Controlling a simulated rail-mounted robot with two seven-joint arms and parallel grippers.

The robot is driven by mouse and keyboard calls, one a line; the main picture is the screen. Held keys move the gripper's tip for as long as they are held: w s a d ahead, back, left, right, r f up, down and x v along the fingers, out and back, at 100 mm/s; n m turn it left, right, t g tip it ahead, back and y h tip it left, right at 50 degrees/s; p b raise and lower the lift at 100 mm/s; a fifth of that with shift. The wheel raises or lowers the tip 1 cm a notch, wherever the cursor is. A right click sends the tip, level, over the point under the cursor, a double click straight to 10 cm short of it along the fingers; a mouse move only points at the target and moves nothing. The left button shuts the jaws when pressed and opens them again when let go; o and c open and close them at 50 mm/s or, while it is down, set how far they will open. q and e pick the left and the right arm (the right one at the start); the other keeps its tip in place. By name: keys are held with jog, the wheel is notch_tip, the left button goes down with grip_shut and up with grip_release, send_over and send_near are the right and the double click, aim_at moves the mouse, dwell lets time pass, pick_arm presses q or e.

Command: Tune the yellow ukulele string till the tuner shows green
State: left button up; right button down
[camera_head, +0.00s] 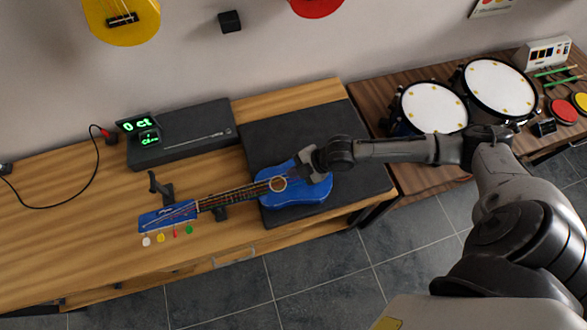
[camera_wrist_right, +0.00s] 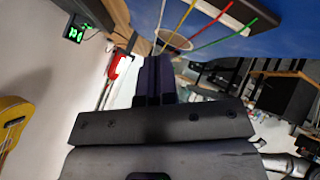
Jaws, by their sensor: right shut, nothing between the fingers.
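The blue ukulele (camera_head: 304,192) lies on a dark mat on the wooden bench, its headstock (camera_head: 167,216) pointing left. The tuner (camera_head: 139,128) shows green text that looks like "0 ct", with a smaller green line below. My right gripper (camera_head: 303,163) is at the body's upper edge, near the sound hole. Its fingers (camera_wrist_right: 154,78) are shut and empty by the strings; the yellow string (camera_wrist_right: 178,28) shows there. Contact with a string is unclear. My left gripper is out of view.
A dark box (camera_head: 190,134) lies behind the neck, and a black stand (camera_head: 161,188) rises by the headstock. Drums (camera_head: 432,107) stand on the right table. A yellow ukulele (camera_head: 122,28) hangs on the wall. The bench's left part is mostly clear.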

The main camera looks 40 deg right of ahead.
jog(key=shift+f, duration=0.15)
jog(key=shift+f, duration=0.25)
dwell(0.5)
jog(key=shift+f+b, duration=0.3)
dwell(0.4)
jog(key=shift+r, duration=0.1)
jog(key=shift+r+p, duration=0.65)
jog(key=shift+p, duration=0.15)
